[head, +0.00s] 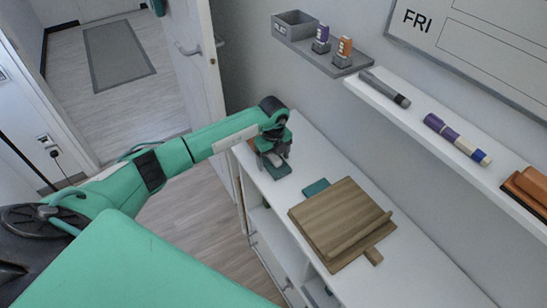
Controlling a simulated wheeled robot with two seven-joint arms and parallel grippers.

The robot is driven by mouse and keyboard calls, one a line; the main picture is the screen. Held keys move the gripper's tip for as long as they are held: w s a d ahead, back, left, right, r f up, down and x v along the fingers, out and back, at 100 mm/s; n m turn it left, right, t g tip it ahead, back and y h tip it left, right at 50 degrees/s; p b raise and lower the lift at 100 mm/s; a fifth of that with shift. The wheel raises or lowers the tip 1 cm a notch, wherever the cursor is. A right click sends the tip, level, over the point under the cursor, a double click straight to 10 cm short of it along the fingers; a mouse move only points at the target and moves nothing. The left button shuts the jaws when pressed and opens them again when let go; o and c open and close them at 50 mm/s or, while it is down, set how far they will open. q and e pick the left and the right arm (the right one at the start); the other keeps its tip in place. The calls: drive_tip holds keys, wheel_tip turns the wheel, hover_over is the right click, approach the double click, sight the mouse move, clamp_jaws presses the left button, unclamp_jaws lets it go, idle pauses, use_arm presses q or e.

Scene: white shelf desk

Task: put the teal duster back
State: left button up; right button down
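A second, flat teal piece (316,187) shows just behind the wooden stand, partly hidden. My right gripper is out of view.
A wooden stand (340,215) sits mid-desk. The wall shelf (408,117) holds a grey marker (385,88), a purple-and-white marker (457,138) and an orange-brown duster (530,188). A grey ledge (322,58) carries a box (295,25) and two small bottles. The near-right desk top is clear.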

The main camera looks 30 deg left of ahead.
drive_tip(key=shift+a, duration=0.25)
use_arm(q)
drive_tip(key=shift+r, duration=0.3)
wheel_tip(320, 180, up, 10)
drive_tip(key=shift+r+b, duration=0.2)
drive_tip(key=shift+b, duration=0.95)
drive_tip(key=shift+r, duration=0.7)
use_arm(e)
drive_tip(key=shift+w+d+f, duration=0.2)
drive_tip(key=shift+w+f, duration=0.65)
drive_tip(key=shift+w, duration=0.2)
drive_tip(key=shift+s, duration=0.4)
